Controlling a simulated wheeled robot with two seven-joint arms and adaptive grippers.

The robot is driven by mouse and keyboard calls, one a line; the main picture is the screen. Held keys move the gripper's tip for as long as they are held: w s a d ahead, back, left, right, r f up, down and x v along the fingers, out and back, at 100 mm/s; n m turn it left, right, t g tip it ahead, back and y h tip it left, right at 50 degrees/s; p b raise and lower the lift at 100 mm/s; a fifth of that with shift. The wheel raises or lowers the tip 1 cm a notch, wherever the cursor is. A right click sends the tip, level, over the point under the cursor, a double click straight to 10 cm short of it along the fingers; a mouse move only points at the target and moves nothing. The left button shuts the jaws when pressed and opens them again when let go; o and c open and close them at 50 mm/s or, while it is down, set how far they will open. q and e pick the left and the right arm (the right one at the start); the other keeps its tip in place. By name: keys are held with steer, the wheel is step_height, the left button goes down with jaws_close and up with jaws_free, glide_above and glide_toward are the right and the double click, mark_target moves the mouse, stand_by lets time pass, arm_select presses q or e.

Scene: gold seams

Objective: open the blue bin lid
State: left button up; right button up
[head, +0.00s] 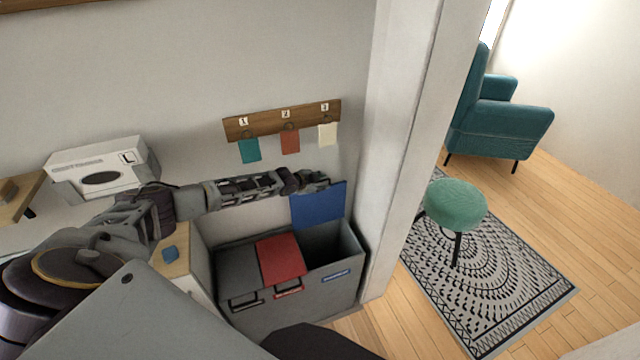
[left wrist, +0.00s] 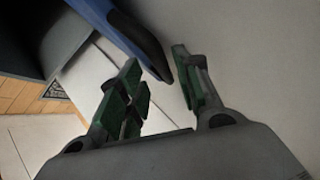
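The blue bin lid (head: 319,206) stands raised, near upright, at the back of the right compartment of the grey bin (head: 340,292). That compartment's dark inside shows. My left gripper (head: 322,180) is at the lid's top edge in the head view. In the left wrist view, the blue lid (left wrist: 122,30) has its dark-tipped end near the gap between the fingers of my left gripper (left wrist: 162,82). The fingers are apart, and I see nothing clamped between them. My right gripper is not in view.
A red lid (head: 281,258) lies closed on the bin's middle. A wooden rail (head: 283,118) with several coloured tags hangs on the wall above. A white wall edge (head: 395,150) stands close on the right. A small blue object (head: 170,254) lies on the cabinet at left.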

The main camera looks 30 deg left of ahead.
arm_select(q)
steer(key=shift+a+f, duration=0.4)
steer(key=shift+w+r, duration=0.1)
steer(key=shift+r, duration=0.05)
steer(key=d+v, duration=0.1)
steer(key=v, duration=0.6)
steer(key=shift+s+a, duration=0.35)
steer(key=shift+s, duration=0.1)
stand_by(0.5)
steer(key=shift+r, duration=0.15)
stand_by(0.3)
